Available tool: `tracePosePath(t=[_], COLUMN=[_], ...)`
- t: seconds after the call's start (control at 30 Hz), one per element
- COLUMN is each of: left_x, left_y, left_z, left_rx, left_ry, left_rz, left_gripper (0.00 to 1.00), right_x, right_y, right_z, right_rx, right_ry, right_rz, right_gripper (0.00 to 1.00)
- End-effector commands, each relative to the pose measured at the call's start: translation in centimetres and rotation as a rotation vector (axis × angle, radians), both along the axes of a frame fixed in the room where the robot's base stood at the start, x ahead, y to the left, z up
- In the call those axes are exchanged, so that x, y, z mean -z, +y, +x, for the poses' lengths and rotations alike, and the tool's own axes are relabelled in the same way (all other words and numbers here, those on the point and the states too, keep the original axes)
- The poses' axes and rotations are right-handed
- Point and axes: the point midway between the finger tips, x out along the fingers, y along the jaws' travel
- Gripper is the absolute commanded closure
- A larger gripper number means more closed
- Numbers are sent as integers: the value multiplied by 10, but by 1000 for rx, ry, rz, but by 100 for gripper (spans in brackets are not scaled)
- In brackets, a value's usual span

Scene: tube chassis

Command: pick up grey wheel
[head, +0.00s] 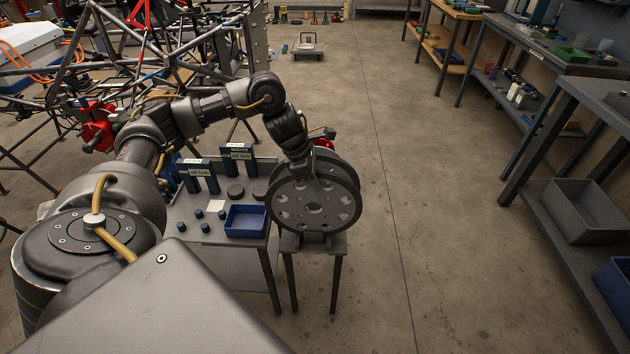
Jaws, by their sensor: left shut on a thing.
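The grey wheel (314,212) is a large round disc with several holes around a centre hub. It is upright, its face toward me, directly above a small stand. My left arm reaches over from the left, and my left gripper (312,166) comes down on the top of the wheel and is shut on it. The fingertips are largely hidden at the rim. I cannot tell whether the wheel touches the stand (338,240) under it. My right gripper is not in view.
A small table left of the wheel holds a blue tray (246,234), dark labelled boxes (237,157) and small round parts. A tube chassis (150,50) stands at the upper left. Workbenches (560,80) line the right. The floor (430,200) between is clear.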

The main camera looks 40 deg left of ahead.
Motion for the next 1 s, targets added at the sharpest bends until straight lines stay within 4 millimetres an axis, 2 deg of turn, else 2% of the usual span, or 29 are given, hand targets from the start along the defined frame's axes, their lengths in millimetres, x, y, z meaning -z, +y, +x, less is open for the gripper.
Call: tracePosePath(t=[0.3, 0.47, 0.73, 1.0], left_x=[-30, -46, -90, -110], left_y=[0, 4, 12, 23], left_z=[0, -14, -47, -99], left_rx=[-1, -1, -1, -2], left_ry=[-6, -6, -7, -4], left_rz=[-1, 1, 3, 2], left_gripper=[100, 100, 100, 100], right_x=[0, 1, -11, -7], right_y=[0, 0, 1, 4], right_z=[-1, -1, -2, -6], right_rx=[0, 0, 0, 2], right_ry=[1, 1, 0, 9], right_rz=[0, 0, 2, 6], right_gripper=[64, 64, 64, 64])
